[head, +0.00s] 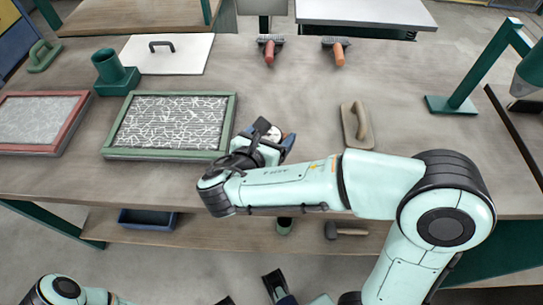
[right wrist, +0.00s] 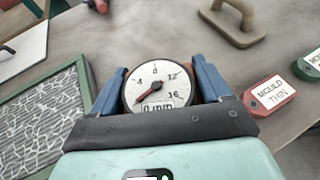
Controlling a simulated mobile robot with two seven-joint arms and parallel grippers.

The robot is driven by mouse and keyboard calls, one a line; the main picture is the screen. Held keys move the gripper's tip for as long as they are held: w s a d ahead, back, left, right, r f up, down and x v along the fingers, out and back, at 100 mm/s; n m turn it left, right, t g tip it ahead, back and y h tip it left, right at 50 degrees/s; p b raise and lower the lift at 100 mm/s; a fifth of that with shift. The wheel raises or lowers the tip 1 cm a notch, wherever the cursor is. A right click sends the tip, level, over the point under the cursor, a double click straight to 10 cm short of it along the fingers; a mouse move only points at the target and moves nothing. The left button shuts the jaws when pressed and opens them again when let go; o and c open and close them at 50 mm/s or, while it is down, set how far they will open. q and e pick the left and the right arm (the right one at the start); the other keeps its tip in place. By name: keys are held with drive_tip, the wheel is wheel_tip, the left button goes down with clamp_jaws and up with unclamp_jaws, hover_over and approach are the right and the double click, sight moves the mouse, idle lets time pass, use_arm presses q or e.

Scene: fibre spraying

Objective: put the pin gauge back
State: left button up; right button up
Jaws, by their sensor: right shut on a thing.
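The pin gauge, a round white dial reading near 0 mm, shows in the right wrist view (right wrist: 157,88) and small in the head view (head: 275,132). My right gripper (right wrist: 160,85) is shut on it, with blue fingers on both sides of the dial. In the head view the right gripper (head: 270,142) is over the table, just right of the green-framed panel (head: 232,125). The gauge's underside is hidden, so I cannot tell whether it touches the table.
A wooden float (head: 357,125) lies right of the gripper. A red "MOULD THIN" tag (right wrist: 270,94) and a green tag (right wrist: 310,65) lie right of the gauge. A red-framed panel (head: 72,140) is at left. A green stand (head: 450,104) is at right.

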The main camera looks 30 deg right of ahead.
wheel_tip(320, 180, down, 8)
drive_tip(key=shift+r+b, duration=0.25)
drive_tip(key=shift+b, duration=0.65)
drive_tip(key=shift+f, duration=0.2)
drive_tip(key=o, duration=1.3)
drive_tip(key=shift+r, duration=0.1)
drive_tip(key=shift+r, duration=0.2)
drive_tip(key=p+v, duration=0.1)
drive_tip(key=v, duration=1.1)
drive_tip(key=shift+p, duration=0.4)
